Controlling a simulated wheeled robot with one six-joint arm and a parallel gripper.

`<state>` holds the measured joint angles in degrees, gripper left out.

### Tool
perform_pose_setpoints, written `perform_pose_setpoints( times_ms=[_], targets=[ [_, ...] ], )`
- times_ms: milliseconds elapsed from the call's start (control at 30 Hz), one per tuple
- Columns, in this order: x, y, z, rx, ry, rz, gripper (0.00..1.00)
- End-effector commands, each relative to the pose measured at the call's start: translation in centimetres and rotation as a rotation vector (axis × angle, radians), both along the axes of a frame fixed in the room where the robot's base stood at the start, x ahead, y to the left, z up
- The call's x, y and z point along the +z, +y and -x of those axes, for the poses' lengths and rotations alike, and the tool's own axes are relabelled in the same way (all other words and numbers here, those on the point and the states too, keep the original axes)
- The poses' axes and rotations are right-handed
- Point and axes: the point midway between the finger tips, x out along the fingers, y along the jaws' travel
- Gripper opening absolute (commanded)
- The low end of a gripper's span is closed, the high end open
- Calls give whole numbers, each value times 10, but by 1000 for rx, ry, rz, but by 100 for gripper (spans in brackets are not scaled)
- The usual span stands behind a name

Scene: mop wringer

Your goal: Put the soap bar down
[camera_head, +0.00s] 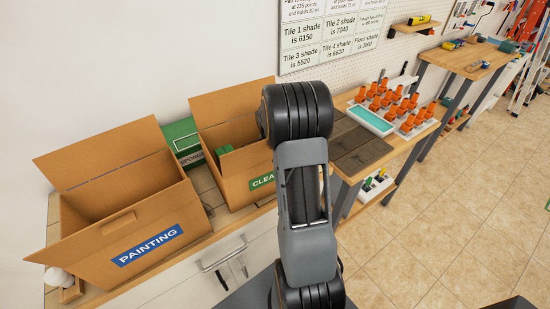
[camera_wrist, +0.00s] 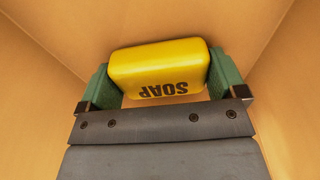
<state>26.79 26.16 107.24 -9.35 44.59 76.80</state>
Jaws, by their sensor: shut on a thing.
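A yellow soap bar (camera_wrist: 160,70) marked SOAP shows in the wrist view. My gripper (camera_wrist: 162,82) is shut on it, with one green finger at each end of the bar. Tan cardboard walls (camera_wrist: 45,40) surround the bar and the gripper in this view, so they appear to be inside a box. In the head view my arm hides the gripper and the soap. The open CLEANING-type box, its label partly hidden and reading "CLEA" (camera_head: 262,181), stands behind my arm.
An open cardboard box labelled PAINTING (camera_head: 150,247) stands to the left on the counter. A green box (camera_head: 183,140) marked SPONGE is between the boxes. Orange items (camera_head: 385,100) stand on a wooden bench to the right. The tiled floor (camera_head: 430,210) at right is clear.

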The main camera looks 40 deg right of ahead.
Motion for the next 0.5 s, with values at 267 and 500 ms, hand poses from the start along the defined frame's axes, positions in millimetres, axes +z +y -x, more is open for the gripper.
perform_pose_setpoints(
  times_ms=[267,500],
  targets=[
    [-3,0,0,-1,0,0,94],
    [-3,0,0,-1,0,0,100]
  ],
)
